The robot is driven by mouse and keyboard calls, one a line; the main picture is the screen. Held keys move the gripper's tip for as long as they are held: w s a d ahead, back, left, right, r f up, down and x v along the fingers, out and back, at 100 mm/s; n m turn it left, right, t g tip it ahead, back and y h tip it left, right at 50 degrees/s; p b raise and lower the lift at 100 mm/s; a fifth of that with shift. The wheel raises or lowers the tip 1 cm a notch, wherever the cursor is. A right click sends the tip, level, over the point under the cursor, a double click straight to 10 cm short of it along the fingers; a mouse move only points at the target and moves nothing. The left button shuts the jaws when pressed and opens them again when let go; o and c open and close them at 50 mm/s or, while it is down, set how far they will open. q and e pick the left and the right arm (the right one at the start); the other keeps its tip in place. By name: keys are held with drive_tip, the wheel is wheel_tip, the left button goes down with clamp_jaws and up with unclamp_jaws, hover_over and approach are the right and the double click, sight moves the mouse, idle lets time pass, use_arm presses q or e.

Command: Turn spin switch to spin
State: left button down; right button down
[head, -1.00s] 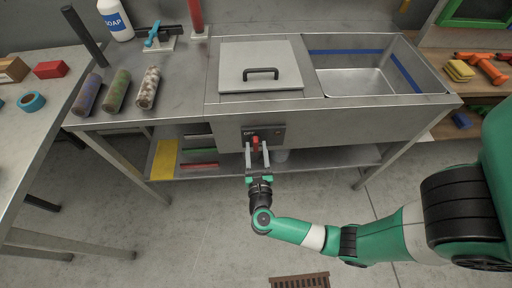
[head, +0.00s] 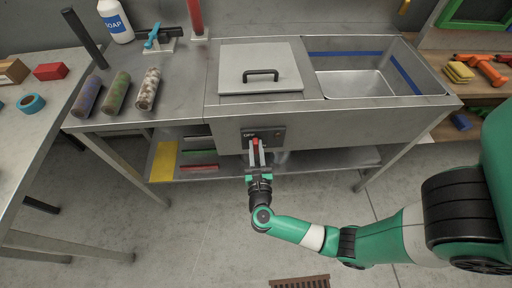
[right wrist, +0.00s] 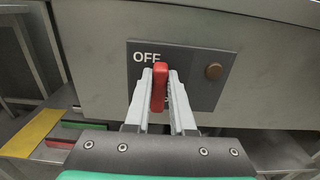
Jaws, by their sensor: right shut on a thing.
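The spin switch is a red lever on a dark panel (right wrist: 200,65) on the front of the steel sink unit; the panel also shows in the head view (head: 276,134). The word OFF is at its upper left, and a lower label is mostly hidden behind my fingers. The red lever (right wrist: 159,85) stands close to upright below OFF. My right gripper (right wrist: 160,88) is shut on the lever, one finger on each side; in the head view the gripper (head: 257,150) reaches it from below. My left gripper is not in view.
Above the panel are a closed lid (head: 260,75) with a black handle and an open basin (head: 355,82). A lower shelf (head: 320,160) runs beneath. Several rolls lie on the worktop at left.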

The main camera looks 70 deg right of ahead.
drive_tip(key=n+p, duration=0.1)
drive_tip(key=n, duration=0.1)
drive_tip(key=n+p, duration=0.2)
drive_tip(key=n, duration=0.1)
drive_tip(key=w+n+p, duration=0.1)
drive_tip(key=n, duration=0.2)
drive_tip(key=shift+w+a+f, duration=0.1)
drive_tip(key=shift+a+f, duration=0.05)
drive_tip(key=shift+a, duration=0.15)
drive_tip(key=n+p, duration=0.1)
drive_tip(key=n, duration=0.2)
drive_tip(key=f+n+p, duration=0.1)
drive_tip(key=n, duration=0.2)
drive_tip(key=n+p, duration=0.1)
drive_tip(key=n, duration=0.3)
drive_tip(key=shift+w+a+f, duration=0.15)
drive_tip(key=shift+w+f, duration=0.15)
drive_tip(key=c, duration=0.8)
unclamp_jaws()
drive_tip(key=shift+o, duration=0.2)
